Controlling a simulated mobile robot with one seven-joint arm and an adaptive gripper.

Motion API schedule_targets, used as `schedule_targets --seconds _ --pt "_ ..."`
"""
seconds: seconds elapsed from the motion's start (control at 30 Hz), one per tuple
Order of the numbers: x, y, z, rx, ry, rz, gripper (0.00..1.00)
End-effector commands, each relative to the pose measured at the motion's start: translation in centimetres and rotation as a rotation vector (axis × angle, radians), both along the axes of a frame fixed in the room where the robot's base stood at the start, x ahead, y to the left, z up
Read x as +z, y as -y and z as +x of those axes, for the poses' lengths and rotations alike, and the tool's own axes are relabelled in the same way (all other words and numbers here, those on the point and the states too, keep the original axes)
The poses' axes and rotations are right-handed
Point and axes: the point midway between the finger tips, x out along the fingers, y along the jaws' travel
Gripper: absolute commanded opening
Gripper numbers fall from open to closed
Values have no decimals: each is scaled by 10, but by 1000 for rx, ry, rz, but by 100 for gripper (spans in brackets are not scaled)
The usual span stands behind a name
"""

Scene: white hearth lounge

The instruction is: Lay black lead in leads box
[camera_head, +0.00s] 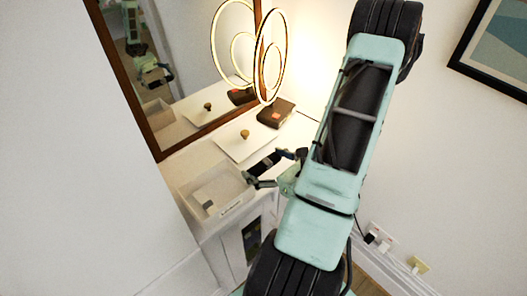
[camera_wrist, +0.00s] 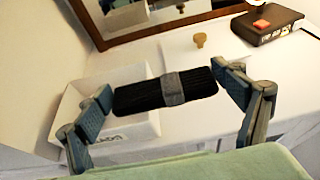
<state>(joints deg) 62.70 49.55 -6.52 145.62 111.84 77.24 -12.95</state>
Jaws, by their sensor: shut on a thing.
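The black lead is a dark, ribbed bundle with a grey band round its middle. It shows in the wrist view (camera_wrist: 140,97) and the head view (camera_head: 265,163). My gripper (camera_wrist: 163,82) is shut on it, with one finger at each end of the bundle; it also shows in the head view (camera_head: 263,168). The leads box is an open white box with a label on its front, in the head view (camera_head: 237,209) and the wrist view (camera_wrist: 146,123). A small grey-and-white thing (camera_head: 208,204) lies inside it. The lead is held above and right of the box, partly covering it in the wrist view.
A white panel with a wooden knob (camera_head: 245,134) lies behind the box. A dark case with a red patch (camera_head: 277,113) and a lit ring lamp (camera_head: 268,98) stand farther back. A framed mirror (camera_head: 180,148) borders the white cabinet top. Wall sockets (camera_head: 380,243) are low on the right.

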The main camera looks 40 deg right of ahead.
Motion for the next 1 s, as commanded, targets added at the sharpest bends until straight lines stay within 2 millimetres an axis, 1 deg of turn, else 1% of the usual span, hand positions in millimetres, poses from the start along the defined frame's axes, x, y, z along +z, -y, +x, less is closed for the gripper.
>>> schedule_targets --seconds 0.03,0.3,0.43,0.53,0.67,0.77,0.8,0.87,0.9,0.97,1.0 --pt "5 -2 -4 -2 0 2 63" --pt "7 -8 -11 -1 1 1 63" --pt "7 -9 -11 2 2 0 63" --pt "10 -12 -5 27 4 -4 63" --pt "20 -27 17 118 7 -7 63" --pt "32 -49 42 239 9 -10 63" --pt "38 -61 53 295 8 -11 63" --pt "47 -79 68 383 8 -11 63" --pt "53 -92 78 441 8 -10 63" --pt "62 -112 92 526 8 -10 63" --pt "67 -126 100 581 7 -8 63"
